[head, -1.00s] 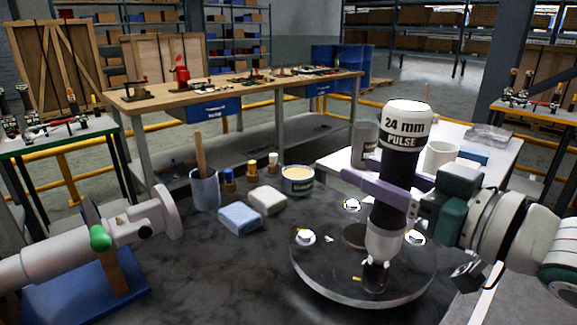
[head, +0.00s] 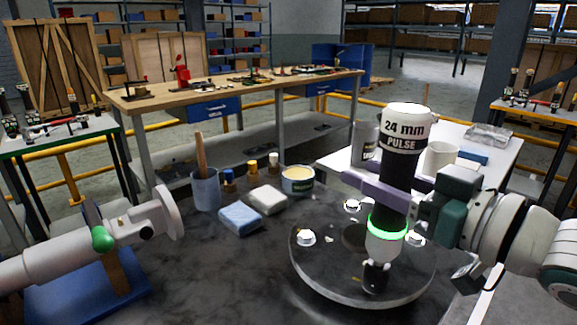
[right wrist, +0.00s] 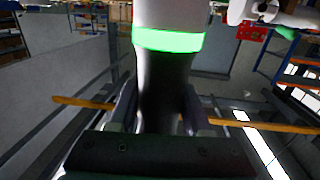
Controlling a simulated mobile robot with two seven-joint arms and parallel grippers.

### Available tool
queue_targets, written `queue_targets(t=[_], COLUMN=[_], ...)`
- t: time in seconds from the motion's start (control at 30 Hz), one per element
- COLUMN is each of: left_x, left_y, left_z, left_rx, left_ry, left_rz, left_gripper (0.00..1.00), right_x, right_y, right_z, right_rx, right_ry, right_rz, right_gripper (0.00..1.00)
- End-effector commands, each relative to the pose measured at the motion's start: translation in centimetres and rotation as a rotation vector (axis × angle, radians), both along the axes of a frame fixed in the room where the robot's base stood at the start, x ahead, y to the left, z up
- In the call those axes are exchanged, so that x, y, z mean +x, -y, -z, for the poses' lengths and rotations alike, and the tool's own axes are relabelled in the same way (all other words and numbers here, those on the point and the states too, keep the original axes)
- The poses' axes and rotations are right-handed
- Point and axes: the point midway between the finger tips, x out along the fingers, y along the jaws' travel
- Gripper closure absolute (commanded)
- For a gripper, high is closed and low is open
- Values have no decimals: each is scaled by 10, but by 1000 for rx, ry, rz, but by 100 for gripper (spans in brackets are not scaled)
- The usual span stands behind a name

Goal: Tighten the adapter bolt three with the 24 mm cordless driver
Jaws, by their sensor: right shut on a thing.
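The 24 mm cordless driver (head: 404,147) stands nearly upright, with a black body, a white cap and a green lit ring (head: 387,228). My right gripper (head: 388,192) is shut around its dark middle. The driver also fills the middle of the right wrist view (right wrist: 165,85). Its nose (head: 376,277) is down at the front of the round adapter plate (head: 325,275); it hides the bolt beneath. Other bolt heads show at the plate's left (head: 306,237), back (head: 351,206) and right (head: 416,239). My left arm is at the left; its fingers cannot be made out.
A blue sponge (head: 240,219), a pale block (head: 268,199), a tin (head: 298,180) and a cup with a wooden handle (head: 205,188) stand on the dark surface behind the plate. A white table (head: 335,163) with a mug (head: 440,156) lies behind the driver.

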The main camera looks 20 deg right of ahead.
Motion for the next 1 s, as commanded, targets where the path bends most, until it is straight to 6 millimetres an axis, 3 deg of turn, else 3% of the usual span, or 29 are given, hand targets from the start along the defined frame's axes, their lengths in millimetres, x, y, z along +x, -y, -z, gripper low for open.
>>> queue_targets(t=[0.63,1.0], left_x=[0,0], left_y=[0,0], left_z=[-51,-54], left_rx=[0,0], left_ry=[0,0], left_rz=[0,0], left_gripper=[29,29], right_x=[1,1], right_y=[0,0], right_z=[-53,-56], right_rx=[3,3], right_ry=[13,13], right_rz=[-2,-2], right_gripper=[100,100])
